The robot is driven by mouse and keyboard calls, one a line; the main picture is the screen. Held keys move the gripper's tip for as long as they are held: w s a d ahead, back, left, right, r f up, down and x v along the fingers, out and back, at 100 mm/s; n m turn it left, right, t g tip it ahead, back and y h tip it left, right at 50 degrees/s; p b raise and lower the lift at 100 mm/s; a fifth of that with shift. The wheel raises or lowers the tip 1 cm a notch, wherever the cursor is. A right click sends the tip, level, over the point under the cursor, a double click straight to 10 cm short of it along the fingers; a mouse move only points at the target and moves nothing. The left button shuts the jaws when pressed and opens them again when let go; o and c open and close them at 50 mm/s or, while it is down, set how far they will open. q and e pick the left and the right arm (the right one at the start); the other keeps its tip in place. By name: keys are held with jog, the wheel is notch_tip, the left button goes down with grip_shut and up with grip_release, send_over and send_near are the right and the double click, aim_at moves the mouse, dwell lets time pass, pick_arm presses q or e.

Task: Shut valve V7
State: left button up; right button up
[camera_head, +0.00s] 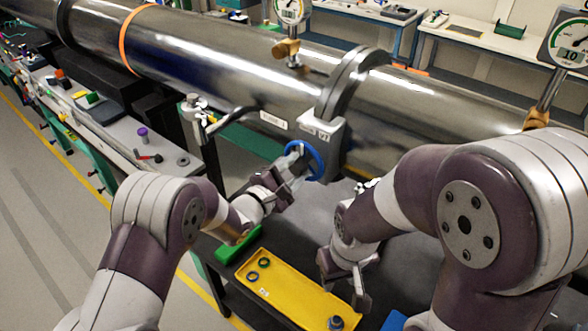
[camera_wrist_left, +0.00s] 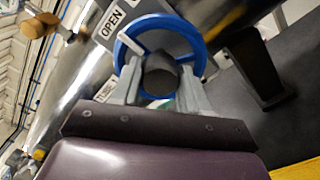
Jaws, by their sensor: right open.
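Valve V7 has a blue handwheel (camera_head: 318,160) below a grey plate marked V7 (camera_head: 323,134) on the big steel pipe. My left gripper (camera_head: 296,163) is at this wheel. In the left wrist view the blue wheel (camera_wrist_left: 205,60) surrounds a dark round hub (camera_wrist_left: 160,76). The fingers of my left gripper (camera_wrist_left: 161,88) lie on both sides of the hub and seem to press on it. A plate reading OPEN (camera_wrist_left: 112,20) shows beside the wheel. My right gripper (camera_head: 345,284) is open and empty above the yellow tray's right part.
A yellow tray (camera_head: 285,293) holds a few small rings and lies on the dark bench below. A green block (camera_head: 238,246) is beside it. Gauges (camera_head: 291,12) stand on the pipe. A lever handle (camera_head: 232,117) sticks out left of V7. A narrow bench with small parts runs along the left.

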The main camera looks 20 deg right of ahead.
pick_arm(q)
jog(key=c, duration=0.3)
jog(key=shift+f, duration=0.1)
